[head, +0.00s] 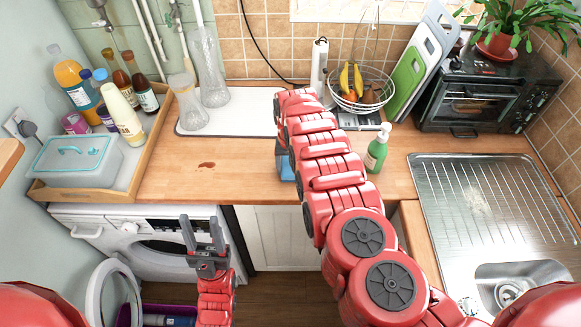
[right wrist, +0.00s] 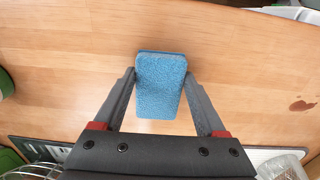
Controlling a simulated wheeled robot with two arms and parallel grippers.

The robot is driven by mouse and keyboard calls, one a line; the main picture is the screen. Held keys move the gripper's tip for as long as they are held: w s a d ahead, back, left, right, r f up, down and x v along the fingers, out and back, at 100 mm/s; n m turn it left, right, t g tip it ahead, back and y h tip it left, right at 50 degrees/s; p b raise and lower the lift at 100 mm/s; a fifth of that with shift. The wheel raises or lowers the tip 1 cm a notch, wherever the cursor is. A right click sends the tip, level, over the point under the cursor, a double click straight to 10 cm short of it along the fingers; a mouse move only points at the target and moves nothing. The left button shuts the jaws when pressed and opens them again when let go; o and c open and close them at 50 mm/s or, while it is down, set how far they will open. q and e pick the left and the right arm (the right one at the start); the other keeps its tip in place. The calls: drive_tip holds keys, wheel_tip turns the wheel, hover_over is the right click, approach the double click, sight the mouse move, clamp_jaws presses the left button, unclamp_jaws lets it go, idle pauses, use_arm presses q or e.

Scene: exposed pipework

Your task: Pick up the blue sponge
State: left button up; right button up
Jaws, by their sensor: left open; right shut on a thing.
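The blue sponge (right wrist: 160,86) is between the two fingers of my right gripper (right wrist: 160,88) in the right wrist view, over the wooden counter. The fingers touch its sides and are shut on it. In the head view my right arm hides most of the sponge (head: 286,165), and only a blue part shows at the left of the arm. I cannot tell whether the sponge rests on the counter or is lifted. My left gripper (head: 204,236) is open and empty, in front of the washing machine and below the counter top.
A wooden counter (head: 230,170) has free room at the left of my right arm, with a dark red stain (head: 207,165). A green bottle (head: 377,150) stands close to my right arm. A wooden tray (head: 150,135) with bottles is at left. A sink (head: 520,285) is at right.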

sight(290, 170)
wheel_tip(290, 170, up, 5)
drive_tip(key=p, duration=0.4)
drive_tip(key=shift+s+a+f, duration=0.1)
drive_tip(key=shift+s+f, duration=0.05)
drive_tip(key=shift+f, duration=0.05)
drive_tip(key=s+p, duration=0.1)
drive_tip(key=p, duration=0.1)
drive_tip(key=s+p, duration=0.3)
drive_tip(key=p, duration=0.1)
drive_tip(key=shift+s+a+r, duration=0.15)
drive_tip(key=shift+s+a, duration=0.1)
drive_tip(key=shift+s, duration=0.05)
drive_tip(key=s, duration=0.3)
drive_tip(key=shift+s+a+f+p, duration=0.3)
drive_tip(key=shift+a+f+p, duration=0.1)
drive_tip(key=s+a, duration=0.1)
drive_tip(key=s, duration=0.6)
drive_tip(key=shift+r, duration=0.3)
drive_tip(key=shift+s, duration=0.2)
